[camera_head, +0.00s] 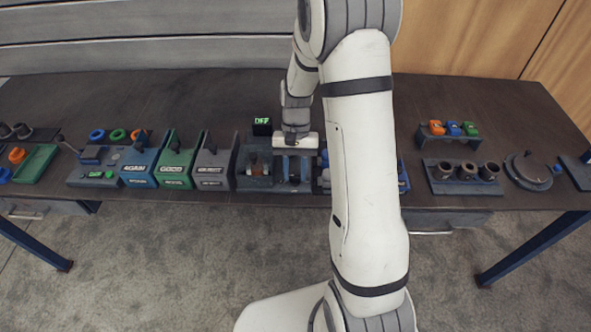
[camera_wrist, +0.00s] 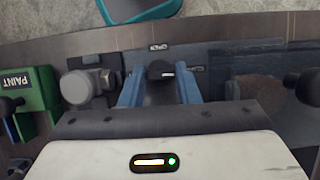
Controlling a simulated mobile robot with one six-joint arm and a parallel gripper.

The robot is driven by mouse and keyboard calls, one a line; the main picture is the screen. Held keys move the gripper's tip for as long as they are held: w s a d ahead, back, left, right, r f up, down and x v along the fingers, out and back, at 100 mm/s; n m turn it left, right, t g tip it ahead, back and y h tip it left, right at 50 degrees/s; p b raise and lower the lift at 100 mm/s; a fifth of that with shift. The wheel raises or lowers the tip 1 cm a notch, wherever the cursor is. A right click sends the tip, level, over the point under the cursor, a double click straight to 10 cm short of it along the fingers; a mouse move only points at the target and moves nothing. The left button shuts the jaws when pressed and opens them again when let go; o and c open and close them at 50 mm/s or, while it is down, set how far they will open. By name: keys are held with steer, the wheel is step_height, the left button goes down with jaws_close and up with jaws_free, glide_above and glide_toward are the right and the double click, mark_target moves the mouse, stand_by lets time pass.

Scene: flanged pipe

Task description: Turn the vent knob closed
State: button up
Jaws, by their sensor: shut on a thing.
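A dark knob with a short white mark (camera_wrist: 161,71), which I take to be the vent knob, sits between the fingertips of my gripper (camera_wrist: 159,84) in the wrist view. My gripper's two blue fingers are shut on its sides. The white mark runs roughly left to right. A small label plate lies just beyond the knob; its text is too small to read. In the head view my gripper (camera_head: 293,177) points down at a dark fixture (camera_head: 256,183) near the table's front edge; the knob is hidden there.
A grey cylindrical fitting (camera_wrist: 88,87) stands close left of the fingers. A green bin (camera_wrist: 35,100) is farther left, a dark round knob (camera_wrist: 307,87) at the right edge. Coloured bins (camera_head: 174,165) and a block with dark cups (camera_head: 463,176) line the table (camera_head: 190,95); its back is mostly clear.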

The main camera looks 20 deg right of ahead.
steer(key=o, duration=0.7)
steer(key=v, duration=0.8)
steer(key=shift+b, duration=0.3)
steer(key=shift+f, duration=0.1)
steer(key=s+r+n+t, duration=0.1)
steer(key=s+r+t, duration=0.2)
steer(key=s+r, duration=0.3)
steer(key=s+r+n+t+h, duration=0.1)
steer(key=s+r+t, duration=0.3)
steer(key=s, duration=0.8)
steer(key=shift+s+a+r+n, duration=0.25)
steer(key=shift+a+r+n, duration=0.05)
steer(key=shift+r+n, duration=0.6)
